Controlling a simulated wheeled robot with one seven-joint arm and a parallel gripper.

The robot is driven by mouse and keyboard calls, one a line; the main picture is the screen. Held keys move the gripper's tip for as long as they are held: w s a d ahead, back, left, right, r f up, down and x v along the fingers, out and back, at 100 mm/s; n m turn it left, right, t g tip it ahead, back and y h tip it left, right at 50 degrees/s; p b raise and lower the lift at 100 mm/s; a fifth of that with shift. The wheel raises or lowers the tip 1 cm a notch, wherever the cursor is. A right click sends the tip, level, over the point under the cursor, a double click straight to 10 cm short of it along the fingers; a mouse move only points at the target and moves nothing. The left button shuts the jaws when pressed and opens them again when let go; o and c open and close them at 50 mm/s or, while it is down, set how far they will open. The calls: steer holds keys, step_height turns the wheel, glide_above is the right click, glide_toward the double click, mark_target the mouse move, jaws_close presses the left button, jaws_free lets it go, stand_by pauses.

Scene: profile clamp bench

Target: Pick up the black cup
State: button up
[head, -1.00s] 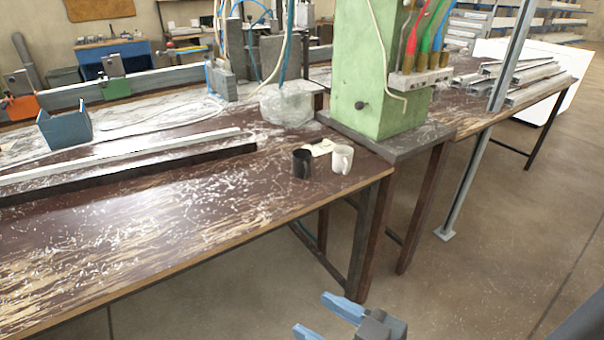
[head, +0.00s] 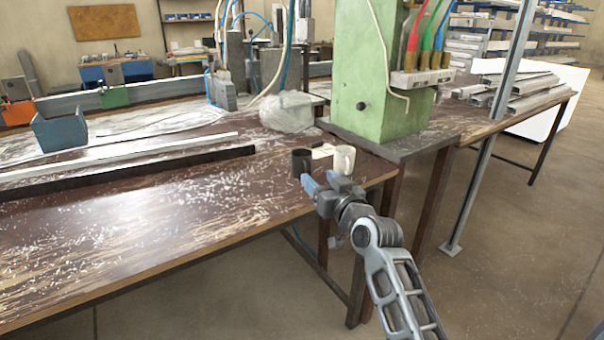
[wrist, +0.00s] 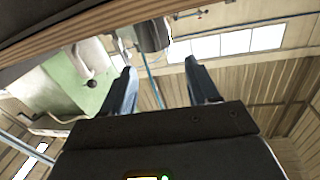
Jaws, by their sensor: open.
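The black cup (head: 302,161) stands upright on the brown workbench (head: 225,205), near its right corner. A white mug (head: 344,160) stands just to its right. My gripper (head: 322,182) is at the bench's front edge, just in front of and below the cup in the head view. Nothing is between the fingers.
A green machine column (head: 385,85) stands right behind the mug. A small pale item (head: 322,150) lies between cup and mug. A plastic-wrapped lump (head: 287,112) sits behind. A long metal profile (head: 130,160) lies to the left. The bench front left of the cup is clear.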

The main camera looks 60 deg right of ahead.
mark_target(310, 168)
steer(key=shift+w+d+r, duration=0.2)
steer(key=shift+w+d, duration=0.1)
steer(key=shift+d, duration=0.4)
steer(key=shift+f+p+x, duration=0.1)
steer(key=shift+f+x, duration=0.1)
steer(key=shift+x, duration=0.95)
steer(key=shift+f+p+x, duration=0.1)
steer(key=shift+f+x, duration=0.15)
steer(key=shift+x, duration=0.95)
steer(key=shift+f+p+x, duration=0.1)
steer(key=shift+f+x, duration=0.1)
steer(key=shift+x, duration=0.95)
steer(key=shift+s+d, duration=0.1)
steer(key=shift+s, duration=0.05)
steer(key=shift+c, duration=0.3)
jaws_close()
